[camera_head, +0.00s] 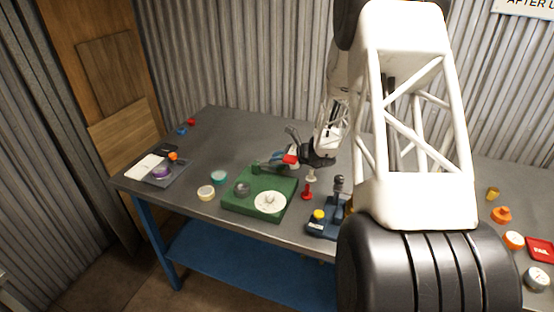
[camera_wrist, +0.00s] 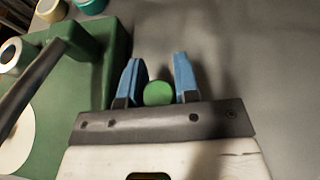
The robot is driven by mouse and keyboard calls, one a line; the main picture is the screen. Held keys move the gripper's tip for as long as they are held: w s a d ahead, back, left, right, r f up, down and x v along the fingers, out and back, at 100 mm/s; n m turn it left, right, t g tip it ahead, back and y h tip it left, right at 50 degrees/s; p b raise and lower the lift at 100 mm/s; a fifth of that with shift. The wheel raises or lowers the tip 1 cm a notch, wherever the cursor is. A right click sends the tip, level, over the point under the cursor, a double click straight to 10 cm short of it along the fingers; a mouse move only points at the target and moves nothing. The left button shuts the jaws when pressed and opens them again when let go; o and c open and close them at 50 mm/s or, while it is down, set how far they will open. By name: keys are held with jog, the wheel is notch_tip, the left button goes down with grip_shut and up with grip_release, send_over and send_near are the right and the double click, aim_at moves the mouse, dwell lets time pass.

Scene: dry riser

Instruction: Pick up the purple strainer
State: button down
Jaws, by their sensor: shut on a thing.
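A small round purple thing (camera_head: 162,171), which looks like the purple strainer, lies on a grey tray (camera_head: 178,177) at the table's left end. It is too small to make out in detail and does not show in the wrist view. My gripper (camera_head: 272,160) is well to its right, above the back of the green fixture (camera_head: 233,205). In the wrist view, the blue fingers of my gripper (camera_wrist: 158,80) are shut on a round green piece (camera_wrist: 158,93). The tall green block (camera_wrist: 116,50) of the fixture stands just left of the fingers.
A teal ring (camera_head: 219,177) and a cream ring (camera_head: 206,193) stand between the tray and the fixture. A red piece (camera_head: 307,191) and a dark joystick base (camera_head: 322,228) stand to the fixture's right. The back left tabletop is mostly clear.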

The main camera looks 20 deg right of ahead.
jog(key=c, duration=0.9)
grip_release()
jog(key=shift+o, duration=0.2)
jog(key=shift+r, duration=0.15)
jog(key=v, duration=1.2)
jog(key=shift+o, duration=0.4)
jog(key=shift+w, duration=0.1)
